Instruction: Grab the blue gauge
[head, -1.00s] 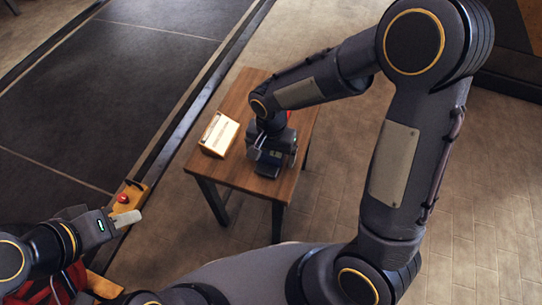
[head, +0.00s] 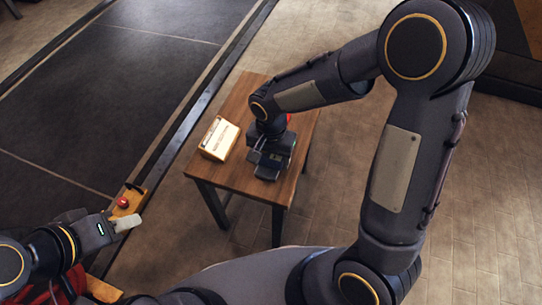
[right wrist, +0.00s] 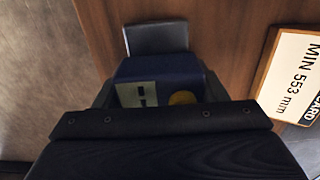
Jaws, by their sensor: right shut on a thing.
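The blue gauge (right wrist: 158,68) shows in the right wrist view, with a pale display, a yellow round button and a grey plate at its far end. In the head view it is a dark shape (head: 268,172) on the small wooden table (head: 232,178). My right gripper (head: 271,158) is shut on the gauge from above, at table height. The gauge's near part is hidden behind the gripper body. My left gripper (head: 122,223) is at the lower left, far from the table, with a pale piece at its tip; its jaws are unclear.
A red thing shows partly behind my right wrist. A yellow box with a red button (head: 124,202) is near my left gripper.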

